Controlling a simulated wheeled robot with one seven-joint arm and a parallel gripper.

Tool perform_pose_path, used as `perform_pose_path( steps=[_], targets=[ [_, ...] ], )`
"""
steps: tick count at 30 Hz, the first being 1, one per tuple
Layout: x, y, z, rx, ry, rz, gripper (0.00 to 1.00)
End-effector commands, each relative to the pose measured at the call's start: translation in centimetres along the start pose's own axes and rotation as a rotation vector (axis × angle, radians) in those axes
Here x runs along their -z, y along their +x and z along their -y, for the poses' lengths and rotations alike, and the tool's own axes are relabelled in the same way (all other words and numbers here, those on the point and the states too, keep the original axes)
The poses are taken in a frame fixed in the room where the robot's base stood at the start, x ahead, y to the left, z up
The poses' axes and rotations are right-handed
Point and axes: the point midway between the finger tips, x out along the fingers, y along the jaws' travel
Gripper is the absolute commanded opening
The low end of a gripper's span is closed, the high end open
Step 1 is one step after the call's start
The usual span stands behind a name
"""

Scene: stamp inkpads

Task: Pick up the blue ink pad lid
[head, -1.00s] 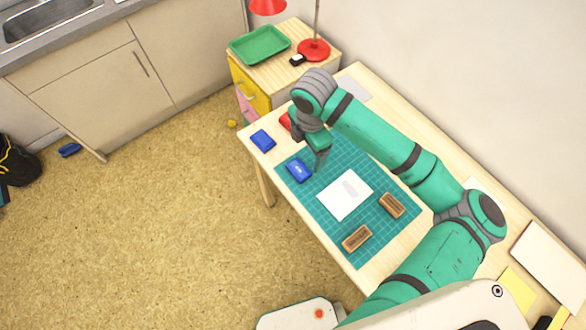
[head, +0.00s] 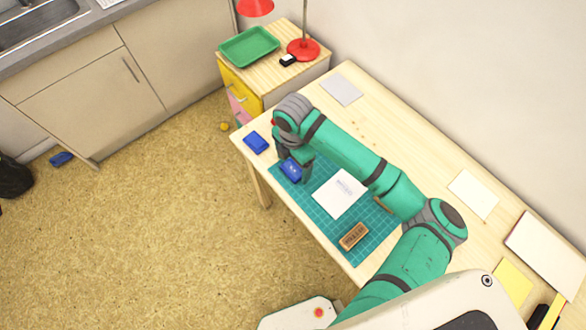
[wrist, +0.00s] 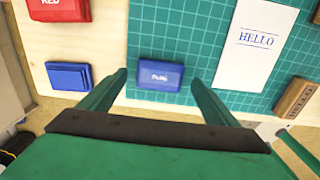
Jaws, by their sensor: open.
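The blue ink pad lid (head: 291,171), a small blue block with a pale label, lies on the green cutting mat near its left edge. In the wrist view the lid (wrist: 160,78) sits between my two fingertips in the picture. My gripper (wrist: 159,80) is open, with a finger on each side of the lid and nothing held. I cannot tell the exact height of the fingertips above the mat. A second blue piece (head: 256,142), stepped like an ink pad base, lies on bare wood at the table corner; it also shows in the wrist view (wrist: 70,77).
A red ink pad (wrist: 58,9) lies beyond the second blue piece. A white card marked HELLO (wrist: 258,40) and a wooden stamp (head: 353,236) are on the mat (head: 330,225). A drawer unit with a green tray (head: 250,46) stands beyond the table.

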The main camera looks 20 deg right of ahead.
Motion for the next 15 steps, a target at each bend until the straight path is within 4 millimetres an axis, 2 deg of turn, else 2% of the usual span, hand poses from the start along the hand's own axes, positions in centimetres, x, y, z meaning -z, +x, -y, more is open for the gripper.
perform_pose_path(
  steps=[4, 11, 12, 15],
  targets=[
    [0.01, 1.30, 0.04, 0.000, 0.001, -0.001, 0.83],
    [-0.01, 1.49, 0.03, 0.000, 0.000, 0.001, 0.83],
    [-0.01, 1.48, 0.03, 0.000, 0.000, 0.001, 0.80],
    [-0.01, 1.47, 0.03, 0.000, 0.001, 0.000, 0.56]
  ],
)
